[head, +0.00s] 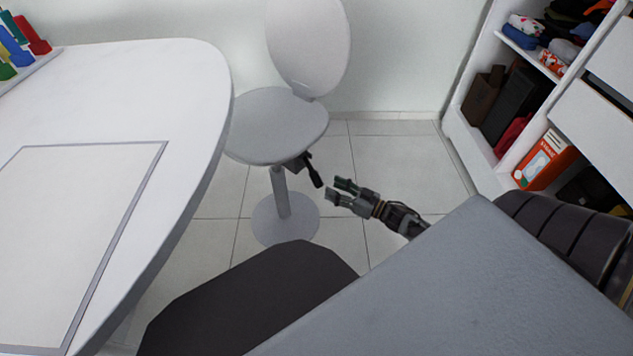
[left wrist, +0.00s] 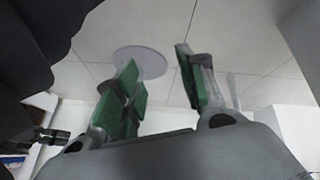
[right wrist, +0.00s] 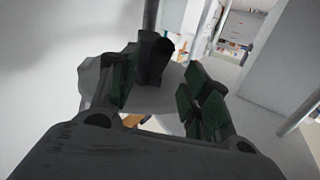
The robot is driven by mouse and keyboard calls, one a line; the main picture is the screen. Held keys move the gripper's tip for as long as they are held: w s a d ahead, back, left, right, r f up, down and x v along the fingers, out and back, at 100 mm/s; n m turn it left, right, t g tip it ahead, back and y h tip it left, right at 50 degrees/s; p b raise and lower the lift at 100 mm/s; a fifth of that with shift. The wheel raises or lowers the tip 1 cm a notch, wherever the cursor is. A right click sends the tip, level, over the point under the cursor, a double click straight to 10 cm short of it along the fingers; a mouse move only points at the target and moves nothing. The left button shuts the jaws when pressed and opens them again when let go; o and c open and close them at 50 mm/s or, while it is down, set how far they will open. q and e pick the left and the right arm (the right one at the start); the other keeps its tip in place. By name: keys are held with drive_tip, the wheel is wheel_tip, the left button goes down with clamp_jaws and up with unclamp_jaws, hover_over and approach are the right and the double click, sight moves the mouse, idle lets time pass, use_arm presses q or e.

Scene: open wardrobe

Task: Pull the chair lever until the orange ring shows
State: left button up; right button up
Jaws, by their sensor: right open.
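The chair's black lever (head: 315,171) sticks out from under the right side of the round grey seat (head: 275,125), tilted down to the right. I see no orange ring on it in the head view. My right gripper (head: 337,190) is open just right of the lever's tip, with a small gap in the picture. In the right wrist view, its fingers (right wrist: 155,92) are apart, and a dark cylindrical part, likely the lever (right wrist: 155,57), shows beyond and between them. A small orange patch there is unclear. My left gripper (left wrist: 158,75) shows only in the left wrist view, with fingers apart and nothing between them.
A white table (head: 190,90) with a rounded edge fills the left side, holding coloured items (head: 15,45). An open wardrobe (head: 500,120) with bags, clothes and an orange box (head: 545,160) stands at the right. Tiled floor (head: 390,165) is clear between chair and wardrobe.

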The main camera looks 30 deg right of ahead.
sight(321, 182)
drive_tip(key=shift+b+x, duration=1.25)
drive_tip(key=shift+x, duration=2.7)
use_arm(q)
drive_tip(key=shift+n+t+h, duration=0.3)
drive_tip(key=shift+t, duration=0.2)
drive_tip(key=shift+d+f, duration=0.25)
drive_tip(key=shift+f, duration=1.05)
drive_tip(key=shift+d+f, duration=0.2)
drive_tip(key=shift+f, duration=1.1)
use_arm(e)
drive_tip(key=shift+c, duration=0.2)
drive_tip(key=c, duration=1)
use_arm(q)
drive_tip(key=shift+w+r, duration=0.3)
drive_tip(key=shift+w, duration=0.15)
use_arm(e)
clamp_jaws()
